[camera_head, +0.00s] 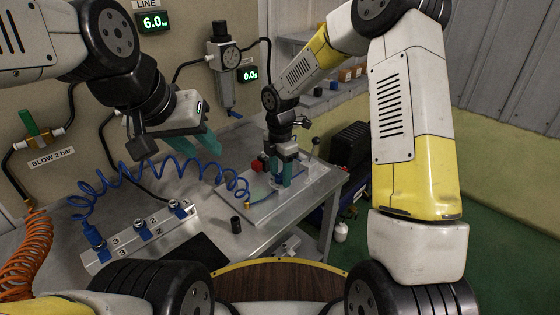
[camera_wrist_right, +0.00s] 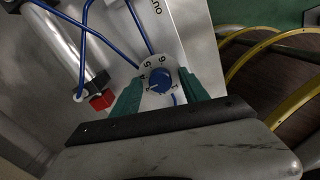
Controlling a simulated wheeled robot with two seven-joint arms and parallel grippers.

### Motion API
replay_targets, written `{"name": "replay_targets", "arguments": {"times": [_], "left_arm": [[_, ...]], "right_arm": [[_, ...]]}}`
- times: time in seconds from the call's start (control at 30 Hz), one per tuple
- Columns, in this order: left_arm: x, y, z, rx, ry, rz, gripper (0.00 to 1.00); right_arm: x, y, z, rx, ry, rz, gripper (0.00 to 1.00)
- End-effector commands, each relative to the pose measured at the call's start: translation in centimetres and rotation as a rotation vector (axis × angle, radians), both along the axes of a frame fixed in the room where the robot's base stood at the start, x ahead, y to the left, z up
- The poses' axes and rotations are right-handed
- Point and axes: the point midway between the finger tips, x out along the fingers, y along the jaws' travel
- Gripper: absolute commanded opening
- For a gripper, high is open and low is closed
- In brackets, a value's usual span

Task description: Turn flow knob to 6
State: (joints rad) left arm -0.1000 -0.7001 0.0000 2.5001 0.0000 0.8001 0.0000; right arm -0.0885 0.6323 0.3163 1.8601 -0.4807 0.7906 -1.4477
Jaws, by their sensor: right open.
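The blue flow knob (camera_wrist_right: 160,80) sits on a round white dial (camera_wrist_right: 148,72) with black numbers, of which a 4, 5 and 6 seem to show. Its pointer mark is too small to read surely. My right gripper (camera_wrist_right: 158,86) is open, with one teal finger on each side of the knob; I cannot tell whether they touch it. In the head view my right gripper (camera_head: 284,181) points down over the metal plate (camera_head: 310,190) and hides the knob. My left gripper (camera_head: 199,150) hangs in the air above the bench's left part, its teal fingers apart and empty.
A blue coiled hose (camera_head: 150,168) runs across the bench under my left gripper. A red block (camera_wrist_right: 102,100) and cylinder (camera_wrist_right: 62,35) lie left of the knob. A gauge (camera_head: 229,57) and green displays (camera_head: 152,22) are on the wall. A small black cylinder (camera_head: 236,225) stands in front.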

Motion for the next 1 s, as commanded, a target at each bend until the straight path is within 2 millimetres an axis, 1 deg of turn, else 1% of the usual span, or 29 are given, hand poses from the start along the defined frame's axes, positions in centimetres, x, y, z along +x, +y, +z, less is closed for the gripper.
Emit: {"name": "replay_targets", "arguments": {"times": [0.03,0.1,0.17,0.2,0.27,0.3,0.53,0.67,0.87,1.0], "left_arm": [[0.0,0.0,0.0,0.0,0.0,0.0,0.36],[0.0,0.0,0.0,0.0,0.0,0.0,0.36],[0.0,0.0,0.0,0.0,0.0,0.0,0.36],[0.0,0.0,0.0,0.0,0.0,0.0,0.36],[0.0,0.0,0.0,0.0,0.0,0.0,0.36],[0.0,0.0,0.0,0.0,0.0,0.0,0.36],[0.0,0.0,0.0,0.0,0.0,0.0,0.36],[0.0,0.0,0.0,0.0,0.0,0.0,0.36],[0.0,0.0,0.0,0.0,0.0,0.0,0.36],[0.0,0.0,0.0,0.0,0.0,0.0,0.36]], "right_arm": [[0.0,0.0,0.02,0.0,0.0,0.0,0.48],[0.0,0.0,0.02,0.0,0.0,0.0,0.34],[-0.01,-0.01,0.03,0.0,0.0,0.0,0.23],[-0.01,-0.01,0.03,0.0,0.0,0.0,0.15],[0.0,0.0,0.03,0.0,0.0,0.0,0.03],[0.0,0.0,0.04,0.0,0.0,0.0,0.0],[0.01,0.01,0.06,0.0,0.0,-0.013,0.0],[0.01,0.03,0.07,0.0,-0.001,-0.05,0.0],[0.0,0.05,0.08,0.001,-0.001,-0.168,0.0],[0.02,0.02,0.09,0.0,-0.002,-0.288,0.0]]}}
